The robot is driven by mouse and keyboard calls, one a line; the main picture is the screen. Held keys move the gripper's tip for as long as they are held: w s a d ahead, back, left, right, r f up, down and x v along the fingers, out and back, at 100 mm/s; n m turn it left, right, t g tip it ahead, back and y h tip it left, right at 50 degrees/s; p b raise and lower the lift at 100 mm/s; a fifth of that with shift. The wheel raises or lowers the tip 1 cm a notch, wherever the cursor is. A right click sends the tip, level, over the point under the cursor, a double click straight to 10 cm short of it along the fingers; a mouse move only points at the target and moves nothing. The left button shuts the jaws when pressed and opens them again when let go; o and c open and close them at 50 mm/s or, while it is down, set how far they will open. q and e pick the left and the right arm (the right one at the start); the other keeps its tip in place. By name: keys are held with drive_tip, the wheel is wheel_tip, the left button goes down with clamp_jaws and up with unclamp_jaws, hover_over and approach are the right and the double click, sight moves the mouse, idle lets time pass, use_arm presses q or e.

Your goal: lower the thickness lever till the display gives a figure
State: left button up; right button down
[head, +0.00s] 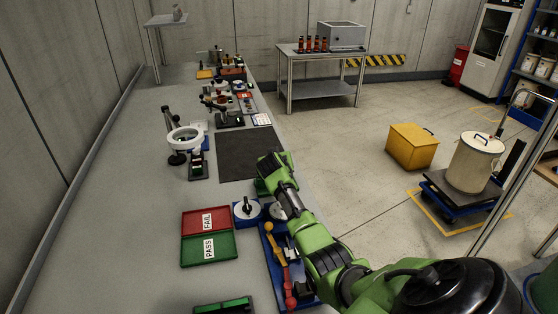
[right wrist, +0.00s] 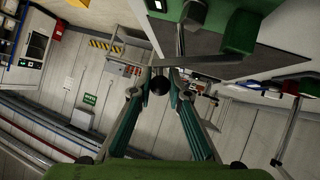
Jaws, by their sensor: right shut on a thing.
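My right gripper (right wrist: 160,76) is shut on a black ball knob (right wrist: 158,87), which sits between the two teal fingers in the right wrist view. The knob appears to be the end of the thickness lever. Green housing parts (right wrist: 241,32) of what seems to be the thickness gauge show at the top of that view, close to the fingers. In the head view my right arm reaches over the bench to the dark mat, and its hand hides most of the gauge. No display face or figure can be read. My left gripper is not in view.
On the bench (head: 120,200), a red FAIL tray (head: 194,225) and a green PASS tray (head: 221,247) lie left of my arm. A blue tool tray (head: 268,256) is beside it. A ring magnifier (head: 185,138) stands behind. The dark mat (head: 235,158) is largely clear.

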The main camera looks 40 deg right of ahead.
drive_tip(key=shift+s+d+f, duration=0.1)
drive_tip(key=c, duration=1.9)
unclamp_jaws()
drive_tip(key=shift+s+a+r, duration=0.2)
drive_tip(key=shift+a+r, duration=0.05)
drive_tip(key=shift+a, duration=0.1)
drive_tip(key=v, duration=1.1)
drive_tip(key=shift+d, duration=0.1)
